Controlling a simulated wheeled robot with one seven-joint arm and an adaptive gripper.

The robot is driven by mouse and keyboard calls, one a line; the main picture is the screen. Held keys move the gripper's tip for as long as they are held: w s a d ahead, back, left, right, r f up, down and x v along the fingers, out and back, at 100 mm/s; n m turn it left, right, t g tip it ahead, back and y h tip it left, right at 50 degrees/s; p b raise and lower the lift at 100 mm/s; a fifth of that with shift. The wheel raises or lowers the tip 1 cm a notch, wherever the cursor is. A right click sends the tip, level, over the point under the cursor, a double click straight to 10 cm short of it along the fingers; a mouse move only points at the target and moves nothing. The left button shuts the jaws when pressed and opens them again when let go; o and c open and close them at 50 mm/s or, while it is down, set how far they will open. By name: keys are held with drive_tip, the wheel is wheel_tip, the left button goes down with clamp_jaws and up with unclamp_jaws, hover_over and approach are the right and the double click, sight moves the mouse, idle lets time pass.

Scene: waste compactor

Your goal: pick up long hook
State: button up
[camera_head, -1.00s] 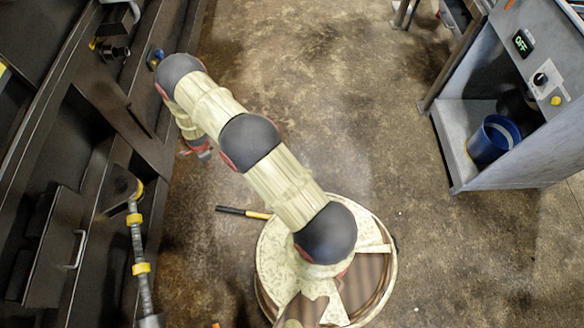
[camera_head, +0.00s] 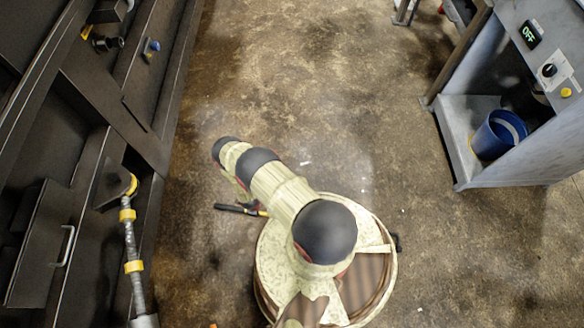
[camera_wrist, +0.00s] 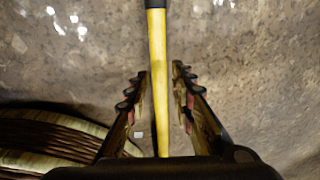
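The long hook (camera_head: 229,207) lies on the floor just left of my round base in the head view, with a black section and a yellow section showing. In the wrist view the hook's yellow shaft (camera_wrist: 157,45) runs upright through the middle, with a black part at the top edge. My gripper (camera_wrist: 160,82) is open, with one finger on each side of the yellow shaft and a visible gap on both sides. The hook's lower end is hidden behind the gripper body.
A dark machine with a handled door (camera_head: 36,245) and a jointed rod (camera_head: 130,245) lines the left. A grey cabinet (camera_head: 515,165) with an OFF display and a blue bucket (camera_head: 492,140) stands at the right. The floor (camera_head: 300,80) between is clear.

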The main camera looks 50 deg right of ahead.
sight(260, 213)
drive_tip(key=f+b, duration=0.1)
drive_tip(key=f, duration=0.1)
drive_tip(key=f+b, duration=0.1)
drive_tip(key=f, duration=0.1)
drive_tip(key=f+b, duration=0.1)
drive_tip(key=shift+d+f+b, duration=0.3)
drive_tip(key=shift+d+f, duration=0.05)
drive_tip(key=shift+f, duration=0.05)
drive_tip(key=shift+c, duration=1)
drive_tip(key=c, duration=0.4)
clamp_jaws()
